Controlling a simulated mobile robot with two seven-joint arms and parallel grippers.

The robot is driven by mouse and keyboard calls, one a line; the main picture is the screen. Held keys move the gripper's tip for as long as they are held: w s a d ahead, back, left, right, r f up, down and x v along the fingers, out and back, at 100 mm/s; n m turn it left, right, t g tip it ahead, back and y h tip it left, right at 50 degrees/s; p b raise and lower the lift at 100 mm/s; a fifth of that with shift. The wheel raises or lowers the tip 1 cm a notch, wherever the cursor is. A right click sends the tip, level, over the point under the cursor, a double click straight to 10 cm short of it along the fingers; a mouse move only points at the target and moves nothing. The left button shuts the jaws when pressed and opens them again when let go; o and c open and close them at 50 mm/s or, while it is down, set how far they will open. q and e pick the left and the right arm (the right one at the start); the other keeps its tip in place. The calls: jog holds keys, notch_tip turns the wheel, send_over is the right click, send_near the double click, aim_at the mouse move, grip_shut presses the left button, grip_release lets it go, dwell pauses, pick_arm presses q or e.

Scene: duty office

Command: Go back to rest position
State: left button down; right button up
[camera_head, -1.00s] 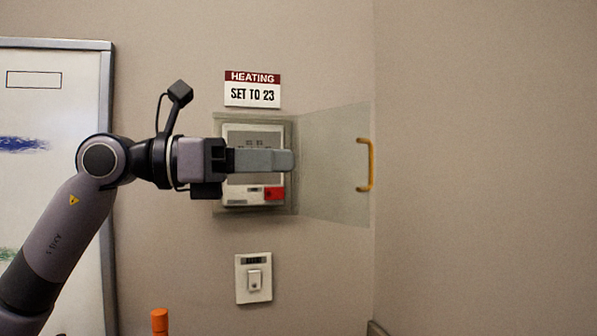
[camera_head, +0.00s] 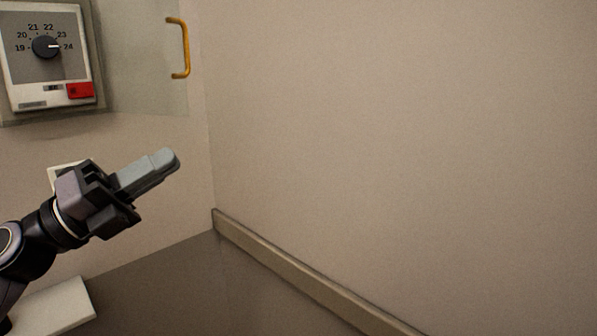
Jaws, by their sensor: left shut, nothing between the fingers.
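My left gripper (camera_head: 163,162) is shut and empty, in front of the wall below the thermostat, pointing up and to the right. It is apart from the thermostat (camera_head: 22,74) at the upper left, a pale box with a black dial (camera_head: 45,47) numbered 19 to 24. The dial's white mark points right, near 24. A red part (camera_head: 80,90) is at the box's lower right. The clear cover (camera_head: 140,70) with a yellow handle (camera_head: 181,48) stands swung open to the right. My right gripper is not in view.
A pale flat surface (camera_head: 50,308) shows at the lower left. A rail (camera_head: 300,279) runs along the right wall, down to the right. A pale switch plate (camera_head: 54,173) is mostly hidden behind my left gripper. The space to the right is clear.

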pick_arm(q)
notch_tip(320, 180, down, 28)
jog(key=s+a+n+t+y+p, duration=0.1)
jog(key=n+t+y, duration=0.3)
jog(key=n+y, duration=0.55)
jog(key=a+n+t+y, duration=0.25)
jog(key=n+y, duration=0.25)
jog(key=n, duration=1)
jog(key=s+d+f+n+g+y+p, duration=0.1)
jog(key=s+f+n+g+y, duration=0.2)
jog(key=s+f, duration=1.5)
notch_tip(320, 180, down, 4)
jog(key=n+g, duration=0.4)
jog(key=n, duration=0.2)
jog(key=shift+s+d, duration=0.25)
jog(key=shift+d, duration=0.05)
jog(key=shift+w, duration=0.1)
